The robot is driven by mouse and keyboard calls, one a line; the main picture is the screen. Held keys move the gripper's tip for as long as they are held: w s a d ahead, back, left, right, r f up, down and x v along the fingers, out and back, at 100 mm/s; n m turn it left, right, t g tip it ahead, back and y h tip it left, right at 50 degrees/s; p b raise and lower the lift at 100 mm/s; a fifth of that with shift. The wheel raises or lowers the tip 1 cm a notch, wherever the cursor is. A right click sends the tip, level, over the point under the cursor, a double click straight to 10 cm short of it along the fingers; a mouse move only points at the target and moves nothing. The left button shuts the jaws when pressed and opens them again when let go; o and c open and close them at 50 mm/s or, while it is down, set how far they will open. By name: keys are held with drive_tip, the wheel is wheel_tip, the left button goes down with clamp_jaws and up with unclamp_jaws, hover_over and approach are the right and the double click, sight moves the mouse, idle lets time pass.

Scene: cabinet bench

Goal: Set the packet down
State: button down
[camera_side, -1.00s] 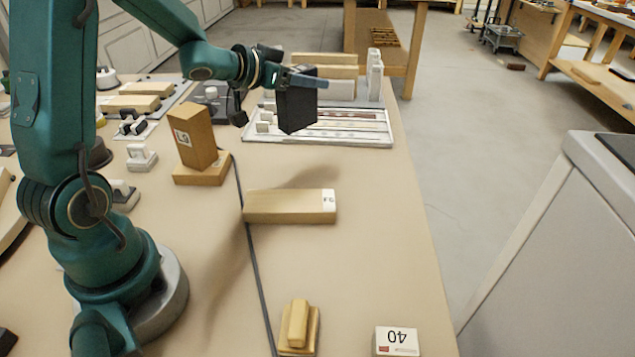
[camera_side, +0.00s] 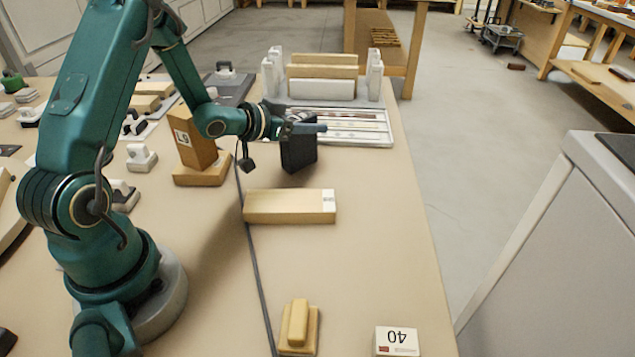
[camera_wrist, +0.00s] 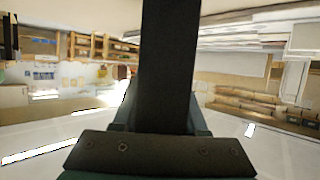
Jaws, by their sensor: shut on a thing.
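The packet looks to be the black upright block (camera_side: 298,154) in the side view. My gripper (camera_side: 305,128) is shut on its upper part. The packet hangs roughly upright over the bench (camera_side: 375,240), behind the long wooden block (camera_side: 290,207). Its lower edge is close to the bench top, but I cannot tell whether it touches. In the wrist view a dark upright shape (camera_wrist: 168,65), likely the packet, fills the middle and hides what lies behind it.
A tilted wooden block (camera_side: 196,140) on a wooden base stands left of the packet. A tray (camera_side: 390,140) with white posts lies behind it. A black cable runs along the bench at left. A block marked 40 (camera_side: 397,341) is at the front; the right-middle bench is clear.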

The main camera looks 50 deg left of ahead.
drive_tip(key=shift+f, duration=0.1)
drive_tip(key=shift+c, duration=2.2)
unclamp_jaws()
drive_tip(key=shift+s+r, duration=0.15)
drive_tip(key=shift+r, duration=0.05)
drive_tip(key=s+r+g+y, duration=0.35)
drive_tip(key=s+r, duration=0.35)
drive_tip(key=s, duration=0.5)
drive_tip(key=s+d+r+g+h, duration=0.2)
drive_tip(key=s+d+g+h, duration=0.1)
drive_tip(key=s+d, duration=0.9)
drive_tip(key=shift+s+d+r+g, duration=0.15)
drive_tip(key=shift+s+d+g, duration=0.15)
drive_tip(key=shift+d+g, duration=0.45)
